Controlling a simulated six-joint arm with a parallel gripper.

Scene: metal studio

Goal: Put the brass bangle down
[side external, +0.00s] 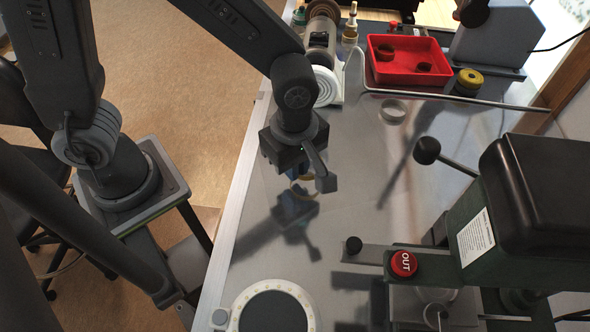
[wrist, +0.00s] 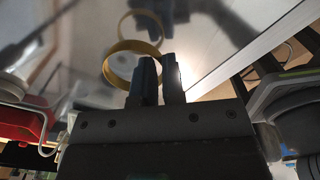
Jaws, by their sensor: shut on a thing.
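The brass bangle (wrist: 108,72) shows in the wrist view as a thin gold ring, its near edge between the fingertips. My gripper (wrist: 158,65) is shut on that edge, and the ring sticks out to the left. In the side view the bangle (side external: 304,192) hangs low under my gripper (side external: 303,178), partly hidden by the jaw. It is a little above the shiny metal bench (side external: 345,185). Its reflection shows apart from it in the wrist view, so it looks clear of the surface.
A silver ring (side external: 393,110) lies on the bench. A round ring light (side external: 232,308) is in front.

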